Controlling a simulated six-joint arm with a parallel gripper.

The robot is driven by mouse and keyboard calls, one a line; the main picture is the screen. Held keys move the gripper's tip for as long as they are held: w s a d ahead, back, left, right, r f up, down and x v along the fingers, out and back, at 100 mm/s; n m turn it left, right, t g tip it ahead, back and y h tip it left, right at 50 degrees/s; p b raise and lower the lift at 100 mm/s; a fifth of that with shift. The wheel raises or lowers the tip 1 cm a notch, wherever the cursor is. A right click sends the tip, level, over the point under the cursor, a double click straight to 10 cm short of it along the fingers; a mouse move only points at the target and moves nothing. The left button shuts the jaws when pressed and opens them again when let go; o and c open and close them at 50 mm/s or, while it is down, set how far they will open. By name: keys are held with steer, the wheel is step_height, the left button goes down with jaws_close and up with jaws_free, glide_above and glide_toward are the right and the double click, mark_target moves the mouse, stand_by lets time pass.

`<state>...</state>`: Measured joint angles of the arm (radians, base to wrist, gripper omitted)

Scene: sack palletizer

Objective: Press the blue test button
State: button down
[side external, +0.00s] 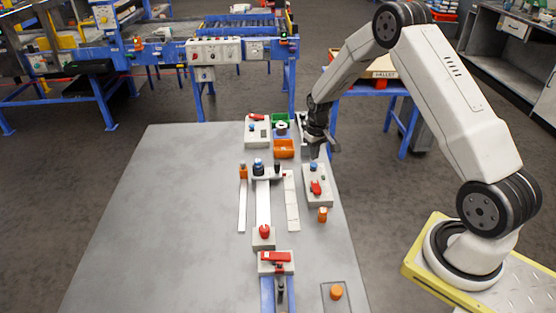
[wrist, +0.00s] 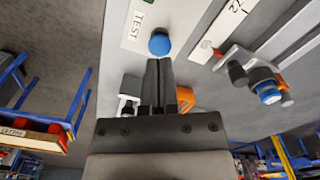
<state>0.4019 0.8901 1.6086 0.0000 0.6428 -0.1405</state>
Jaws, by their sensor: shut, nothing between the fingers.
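The blue test button (side external: 313,166) is a small round cap on a grey control box (side external: 318,198) near the table's right side. It also shows in the wrist view (wrist: 159,43), beside a white label reading TEST (wrist: 144,20). A red switch (side external: 316,188) sits on the same box, nearer the front. My gripper (side external: 315,154) points down just above the button; its closed, empty fingertips also show in the wrist view (wrist: 159,62). There the tips appear right next to the button's edge. I cannot tell whether they touch it.
A fixture with a blue-topped knob (side external: 258,166) is left of the box. A small orange-topped part (side external: 323,214) stands in front of it. The table's left half (side external: 170,220) is clear.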

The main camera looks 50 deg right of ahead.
mark_target(313, 164)
steer(key=shift+f, duration=0.15)
steer(key=shift+f, duration=1.35)
steer(key=shift+r, duration=0.95)
steer(key=shift+r, duration=0.15)
step_height(313, 164, up, 7)
stand_by(1.1)
